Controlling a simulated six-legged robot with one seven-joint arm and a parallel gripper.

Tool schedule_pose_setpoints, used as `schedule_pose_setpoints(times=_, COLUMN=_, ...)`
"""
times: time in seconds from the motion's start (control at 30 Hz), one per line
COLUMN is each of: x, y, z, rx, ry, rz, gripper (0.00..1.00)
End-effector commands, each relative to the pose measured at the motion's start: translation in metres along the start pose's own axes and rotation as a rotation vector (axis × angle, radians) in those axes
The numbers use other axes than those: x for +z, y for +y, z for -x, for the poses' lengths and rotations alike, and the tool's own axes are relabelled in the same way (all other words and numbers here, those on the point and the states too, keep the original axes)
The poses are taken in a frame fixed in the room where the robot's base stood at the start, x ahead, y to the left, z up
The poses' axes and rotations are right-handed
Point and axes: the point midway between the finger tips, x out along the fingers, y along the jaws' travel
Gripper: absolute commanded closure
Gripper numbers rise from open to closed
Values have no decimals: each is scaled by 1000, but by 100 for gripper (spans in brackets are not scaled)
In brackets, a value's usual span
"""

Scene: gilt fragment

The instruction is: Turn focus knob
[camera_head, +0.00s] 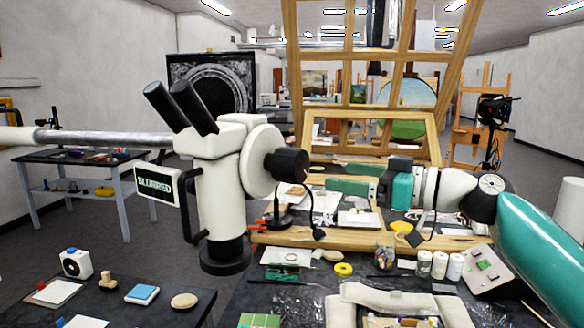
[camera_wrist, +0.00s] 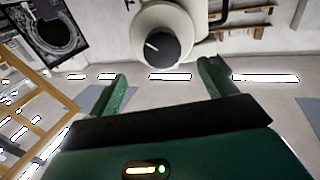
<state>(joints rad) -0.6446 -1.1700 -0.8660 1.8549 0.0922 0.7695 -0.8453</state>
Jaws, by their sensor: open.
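The white microscope (camera_head: 222,185) hangs on a horizontal metal arm from the left, with black eyepieces. Its black focus knob (camera_head: 290,164) sticks out to the right from a round white housing (camera_head: 262,160). A small screen (camera_head: 154,184) on the microscope reads "BLURRED". My green gripper (camera_head: 340,178) is to the right of the knob, pointing at it. In the wrist view the knob (camera_wrist: 157,49) with a white line on its face lies ahead, beyond the fingertips and between their lines. My gripper (camera_wrist: 163,75) is open and empty there, apart from the knob.
A wooden easel (camera_head: 372,155) stands behind my gripper. A dark table below holds jars (camera_head: 440,265), a yellow tape roll (camera_head: 343,269), and a cloth roll (camera_head: 400,300). A side table (camera_head: 75,157) stands at left. A black lamp neck (camera_head: 308,205) rises below the knob.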

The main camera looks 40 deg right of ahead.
Motion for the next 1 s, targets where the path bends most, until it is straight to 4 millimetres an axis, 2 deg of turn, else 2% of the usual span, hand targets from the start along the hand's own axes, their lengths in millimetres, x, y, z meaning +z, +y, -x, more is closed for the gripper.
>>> schedule_pose_setpoints(times=0.4, x=0, y=-2, z=-82, rx=-3, ry=-4, rz=1, gripper=17)
schedule_pose_setpoints(times=0.6, x=0, y=-1, z=-111, rx=-2, ry=-4, rz=0, gripper=17)
schedule_pose_setpoints(times=0.77, x=0, y=0, z=-120, rx=0, ry=-2, rz=0, gripper=17)
schedule_pose_setpoints(times=1.0, x=0, y=0, z=-121, rx=0, ry=-2, rz=0, gripper=17)
